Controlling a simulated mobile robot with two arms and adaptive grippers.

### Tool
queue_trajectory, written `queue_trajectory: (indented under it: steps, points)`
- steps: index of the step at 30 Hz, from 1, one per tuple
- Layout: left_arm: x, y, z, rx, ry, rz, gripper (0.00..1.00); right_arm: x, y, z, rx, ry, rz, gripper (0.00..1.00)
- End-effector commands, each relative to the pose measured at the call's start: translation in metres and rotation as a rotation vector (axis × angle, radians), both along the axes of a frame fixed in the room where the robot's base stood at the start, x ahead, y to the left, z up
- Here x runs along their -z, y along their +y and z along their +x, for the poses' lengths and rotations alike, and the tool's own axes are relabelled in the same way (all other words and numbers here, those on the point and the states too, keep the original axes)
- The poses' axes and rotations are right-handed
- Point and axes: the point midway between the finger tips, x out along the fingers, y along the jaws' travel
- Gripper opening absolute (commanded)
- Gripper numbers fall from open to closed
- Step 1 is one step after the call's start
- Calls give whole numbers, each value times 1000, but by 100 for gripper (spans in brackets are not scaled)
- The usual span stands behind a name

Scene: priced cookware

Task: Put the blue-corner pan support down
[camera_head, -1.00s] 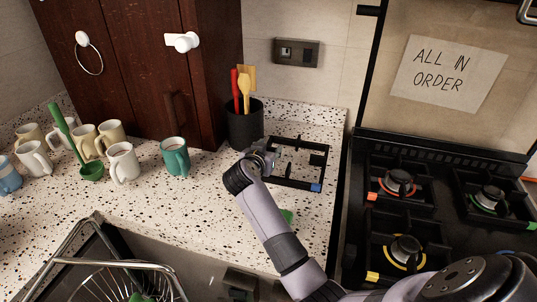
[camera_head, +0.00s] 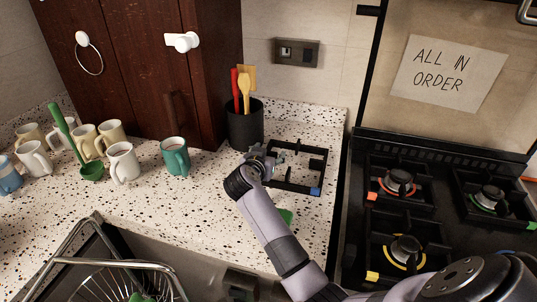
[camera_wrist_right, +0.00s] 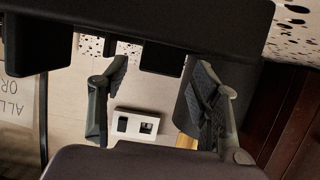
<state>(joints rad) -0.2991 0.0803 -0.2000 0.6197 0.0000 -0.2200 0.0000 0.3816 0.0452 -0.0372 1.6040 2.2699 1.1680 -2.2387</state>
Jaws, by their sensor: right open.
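The blue-corner pan support (camera_head: 324,170) is a black square frame at the back right of the worktop, just left of the hob. It looks flat on the worktop, with its blue corner at the front right. My right gripper (camera_head: 268,157) is at its left side in the head view, with the fingers partly hidden by the wrist. In the right wrist view the two fingers of my right gripper (camera_wrist_right: 155,103) stand apart with a gap between them. A dark bar crosses the top of that view; I cannot tell whether it is the support. My left gripper is not in view.
A black utensil pot (camera_head: 245,125) stands close behind my right gripper. The hob (camera_head: 440,205) has several burners with coloured corner marks. A teal mug (camera_head: 175,156) and several pale mugs stand to the left. A metal rack (camera_head: 105,262) is at the front left.

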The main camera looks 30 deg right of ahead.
Motion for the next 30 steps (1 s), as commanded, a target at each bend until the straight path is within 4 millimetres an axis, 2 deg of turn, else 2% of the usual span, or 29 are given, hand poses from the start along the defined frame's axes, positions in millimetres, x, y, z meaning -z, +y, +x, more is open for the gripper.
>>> queue_trajectory:
  steps: [3, 7, 15, 21, 30]
  points:
    - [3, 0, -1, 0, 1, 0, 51, -2, 0, 0, 0, -2, 1, 57]
    - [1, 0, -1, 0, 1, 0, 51, -8, 12, -9, -2, -2, 1, 57]
    - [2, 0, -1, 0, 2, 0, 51, -27, 53, -44, -2, -2, 3, 57]
    - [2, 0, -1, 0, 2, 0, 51, -38, 77, -65, -2, 0, 3, 57]
    - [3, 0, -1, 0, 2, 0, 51, -44, 86, -74, 0, -1, 1, 57]
